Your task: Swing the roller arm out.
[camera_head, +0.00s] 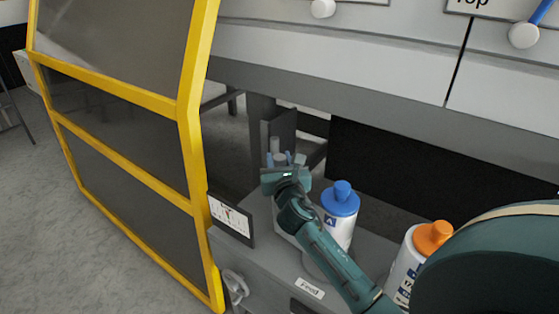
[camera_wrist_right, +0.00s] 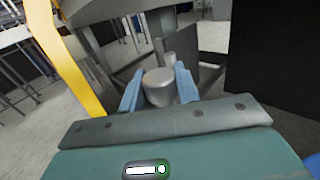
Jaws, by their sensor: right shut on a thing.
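My right gripper (camera_head: 284,160) reaches over the grey machine bed from the lower right. In the right wrist view its two blue fingers (camera_wrist_right: 158,84) stand on either side of a short grey upright cylinder (camera_wrist_right: 158,90), shut on it. This cylinder looks like the roller arm's post or roller. A second, thinner grey cylinder (camera_wrist_right: 169,62) stands just behind it, beside a grey bracket (camera_wrist_right: 198,72). In the head view the gripper hides most of the gripped part, so the arm's angle cannot be told. My left gripper is not in view.
A yellow-framed guard door (camera_head: 190,130) stands left of the bed. A white bottle with a blue cap (camera_head: 342,205) is close to my right arm. An orange-capped bottle (camera_head: 425,250) stands farther right. A small panel (camera_head: 231,219) and a "Feed" label (camera_head: 310,288) are at the bed's front.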

